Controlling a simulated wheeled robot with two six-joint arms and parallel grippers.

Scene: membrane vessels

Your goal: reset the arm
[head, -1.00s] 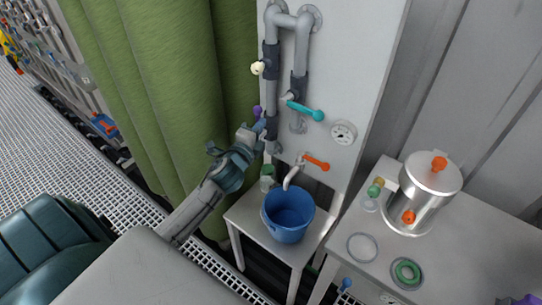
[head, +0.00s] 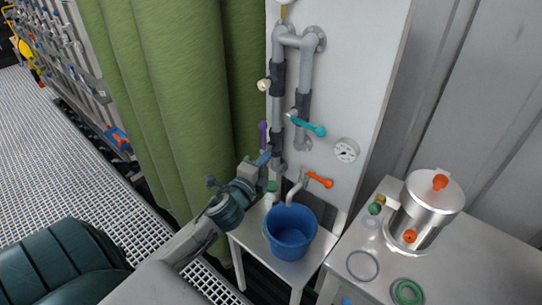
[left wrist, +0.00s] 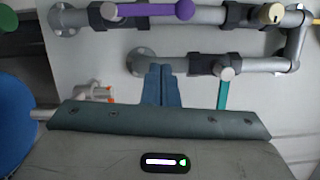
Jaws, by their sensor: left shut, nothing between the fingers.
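My left arm comes in from the left in the head view. Its gripper (head: 264,159) is beside the lower part of the grey pipework (head: 278,105), below the purple handle (head: 263,134) and above the small white table. In the left wrist view the two blue fingers (left wrist: 161,86) are together and empty, in front of the white panel, just below a grey pipe (left wrist: 185,63). I cannot tell whether they touch the pipe. The purple handle (left wrist: 156,10) shows above them and the teal handle (left wrist: 222,94) to their right. My right gripper is not in view.
A blue bucket (head: 291,234) stands on the small white table (head: 252,236) under a tap with an orange handle (head: 319,180). A steel vessel (head: 424,213) and rings stand on the right table (head: 475,255). A green curtain (head: 160,95) hangs left of the panel.

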